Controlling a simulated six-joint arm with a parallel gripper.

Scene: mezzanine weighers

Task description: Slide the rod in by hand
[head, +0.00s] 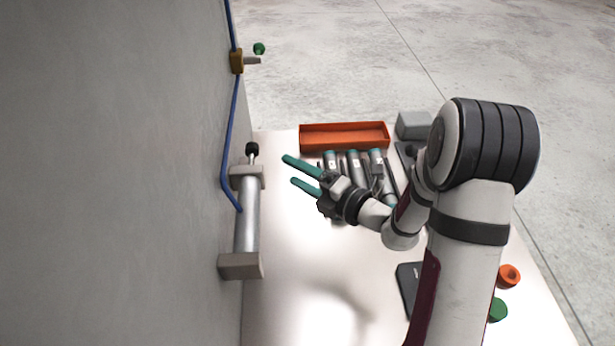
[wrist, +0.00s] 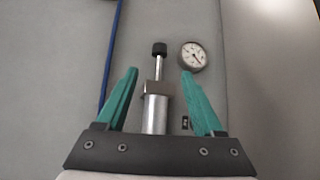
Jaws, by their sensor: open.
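A pneumatic cylinder (head: 247,215) is mounted along the grey wall at the left, held by a block at each end. Its rod (head: 253,158) sticks out of the far end and carries a black knob (head: 252,148). In the wrist view the cylinder (wrist: 155,115), the rod (wrist: 158,68) and the black knob (wrist: 159,48) stand in line between my fingers. My gripper (head: 289,171) is open and empty, its teal fingers pointing at the wall, to the right of the cylinder. It also shows in the wrist view (wrist: 159,75), with fingers apart and not touching the rod.
A blue hose (head: 229,140) runs along the wall to the cylinder, past a brass valve (head: 237,61) with a green knob (head: 259,48). A dial gauge (wrist: 193,56) is on the wall. An orange tray (head: 345,129) and several teal-ended cylinders (head: 353,163) lie on the table beyond my gripper.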

